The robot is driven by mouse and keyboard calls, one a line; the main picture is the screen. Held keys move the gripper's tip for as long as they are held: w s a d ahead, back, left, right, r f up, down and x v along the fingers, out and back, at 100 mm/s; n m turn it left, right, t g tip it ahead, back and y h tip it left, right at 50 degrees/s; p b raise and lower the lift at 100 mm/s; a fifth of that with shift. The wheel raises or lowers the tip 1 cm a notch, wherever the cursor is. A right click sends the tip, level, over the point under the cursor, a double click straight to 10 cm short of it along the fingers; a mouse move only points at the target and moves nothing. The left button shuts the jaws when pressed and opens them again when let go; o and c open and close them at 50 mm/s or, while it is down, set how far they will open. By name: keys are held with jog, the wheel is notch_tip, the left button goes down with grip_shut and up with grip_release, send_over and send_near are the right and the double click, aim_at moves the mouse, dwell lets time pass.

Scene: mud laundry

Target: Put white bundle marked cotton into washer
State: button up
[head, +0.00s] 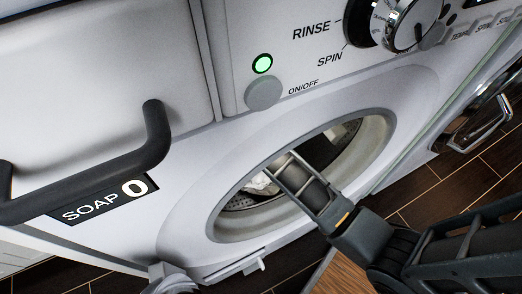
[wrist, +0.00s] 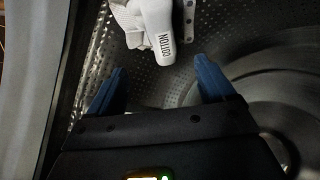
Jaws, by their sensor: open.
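The white bundle marked COTTON (wrist: 157,32) is inside the washer drum, at the top middle of the wrist view, just beyond my fingertips. A small white part of the bundle (head: 262,184) shows through the door opening in the head view. My gripper (wrist: 160,80) is open, with its two blue fingers apart and nothing between them. The washer (head: 185,222) has a round opening, and my arm reaches through it. The perforated metal drum (wrist: 110,60) surrounds the bundle. My fingertips are hidden in the head view.
The washer's rim (head: 222,234) closely surrounds my arm. A soap drawer handle (head: 155,135) sticks out at the left. The control panel has a lit green light (head: 262,64) and a large knob (head: 405,25). Dark floor tiles (head: 480,185) show at the right.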

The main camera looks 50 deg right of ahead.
jog(key=shift+v, duration=1.2)
jog(key=shift+s, duration=0.1)
jog(key=s+a+r+n+t+y, duration=0.1)
jog(key=s+n+t+y, duration=0.1)
jog(key=s+n+t, duration=0.95)
jog(key=s+a+r+n+t+y, duration=0.1)
jog(key=s+a+r, duration=0.3)
jog(key=s+r, duration=0.4)
jog(key=s+a+r+n+t+y, duration=0.1)
jog(key=s+a+r, duration=0.4)
jog(key=s+r, duration=0.3)
notch_tip(320, 180, up, 4)
jog(key=shift+r, duration=0.2)
